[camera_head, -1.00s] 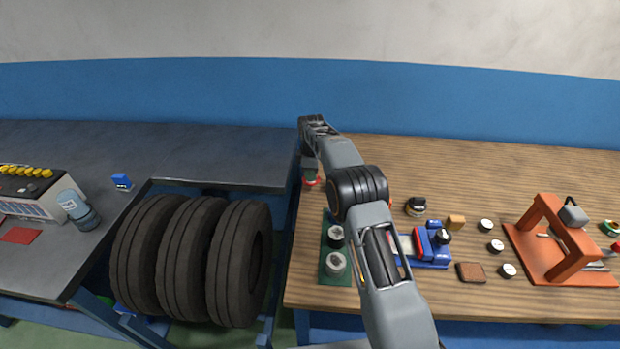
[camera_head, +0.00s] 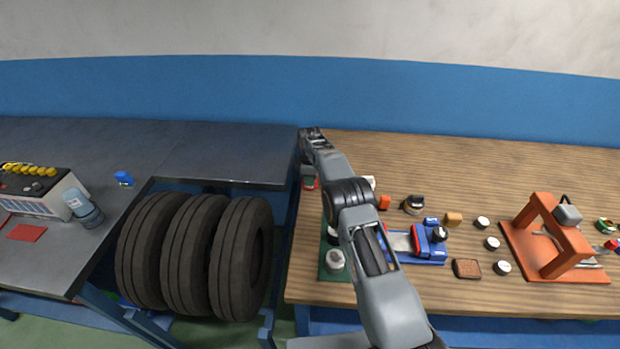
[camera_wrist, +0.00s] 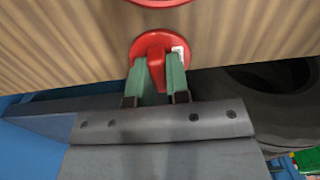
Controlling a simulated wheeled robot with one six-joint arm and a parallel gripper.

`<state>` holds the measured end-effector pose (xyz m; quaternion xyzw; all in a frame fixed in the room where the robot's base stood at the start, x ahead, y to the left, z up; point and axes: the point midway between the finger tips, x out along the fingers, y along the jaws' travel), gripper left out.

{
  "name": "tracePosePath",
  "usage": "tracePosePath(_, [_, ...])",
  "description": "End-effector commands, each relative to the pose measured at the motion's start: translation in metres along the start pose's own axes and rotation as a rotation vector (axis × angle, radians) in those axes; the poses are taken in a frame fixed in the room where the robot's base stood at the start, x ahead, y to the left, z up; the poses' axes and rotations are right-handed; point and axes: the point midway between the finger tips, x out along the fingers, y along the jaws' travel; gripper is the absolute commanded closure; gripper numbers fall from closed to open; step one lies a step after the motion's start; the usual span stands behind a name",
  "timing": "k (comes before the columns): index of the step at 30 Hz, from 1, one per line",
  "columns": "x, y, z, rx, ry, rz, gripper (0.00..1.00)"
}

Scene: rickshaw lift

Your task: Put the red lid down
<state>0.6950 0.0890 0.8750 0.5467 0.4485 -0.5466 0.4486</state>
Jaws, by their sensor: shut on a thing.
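The red lid (camera_wrist: 151,42) is round with a raised red grip. In the wrist view my gripper (camera_wrist: 158,75) has its two green fingers shut on that grip. The lid is over or on the wooden bench top near its edge; I cannot tell whether it touches the wood. In the head view my gripper (camera_head: 309,172) points down at the left end of the wooden bench, with a bit of the red lid (camera_head: 310,185) showing below it. Another red round thing (camera_wrist: 158,2) is cut off at the top of the wrist view.
The wooden bench (camera_head: 480,175) holds a green tray (camera_head: 336,273) with jars, a blue clamp (camera_head: 428,252), several small white-topped pieces and an orange press (camera_head: 555,240). Large tyres (camera_head: 195,258) stand left of the bench, below the dark bench (camera_head: 220,150). The bench's back is clear.

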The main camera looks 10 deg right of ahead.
Motion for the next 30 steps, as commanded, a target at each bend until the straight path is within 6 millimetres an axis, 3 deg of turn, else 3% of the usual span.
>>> tracePosePath(8, [0.005, 0.0, 0.0, 0.0, 0.0, 0.0, 1.0])
tracePosePath(9, [0.003, 0.0, 0.0, 0.0, 0.0, 0.0, 0.8])
tracePosePath(16, [0.003, 0.0, 0.0, 0.0, 0.0, 0.0, 0.58])
tracePosePath(23, [0.002, 0.0, 0.0, 0.0, 0.0, 0.0, 0.58])
tracePosePath(30, [-0.021, 0.001, 0.0, 0.0, 0.001, 0.003, 0.58])
